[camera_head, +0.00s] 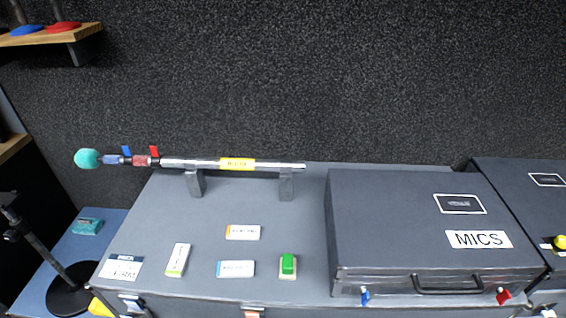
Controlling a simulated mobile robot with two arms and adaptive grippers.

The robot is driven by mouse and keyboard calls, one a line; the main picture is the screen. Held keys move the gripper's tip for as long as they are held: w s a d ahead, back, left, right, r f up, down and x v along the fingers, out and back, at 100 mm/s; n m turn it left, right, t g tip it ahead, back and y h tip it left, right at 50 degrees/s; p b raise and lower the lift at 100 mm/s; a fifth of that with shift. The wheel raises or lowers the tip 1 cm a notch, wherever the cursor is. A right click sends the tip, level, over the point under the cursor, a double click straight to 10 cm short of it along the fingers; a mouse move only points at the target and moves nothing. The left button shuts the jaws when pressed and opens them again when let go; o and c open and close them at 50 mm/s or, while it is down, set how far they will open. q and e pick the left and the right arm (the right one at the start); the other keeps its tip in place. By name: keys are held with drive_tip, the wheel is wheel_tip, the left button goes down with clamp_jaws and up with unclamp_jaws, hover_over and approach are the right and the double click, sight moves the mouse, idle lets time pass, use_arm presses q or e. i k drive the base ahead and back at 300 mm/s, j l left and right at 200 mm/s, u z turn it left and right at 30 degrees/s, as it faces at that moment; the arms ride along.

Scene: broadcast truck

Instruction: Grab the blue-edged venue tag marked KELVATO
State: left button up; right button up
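A white tag with a blue left edge (236,269) lies flat on the grey case top, near the front middle. Its print is too small to read. A white tag with an orange left edge (243,232) lies just behind it. A white tag with a green edge (178,260) lies to the left, turned at an angle. A green block or clip (288,264) sits on a pale base to the right of the blue-edged tag. Neither of my grippers shows in the head view.
A silver pole (205,163) with a teal ball end rests on two grey supports behind the tags. A closed dark case marked MICS (400,220) stands to the right. A printed white card (121,268) lies at the front left. A black stand (62,278) is beyond the left edge.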

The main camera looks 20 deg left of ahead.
sight(242, 269)
drive_tip(key=u, duration=0.9)
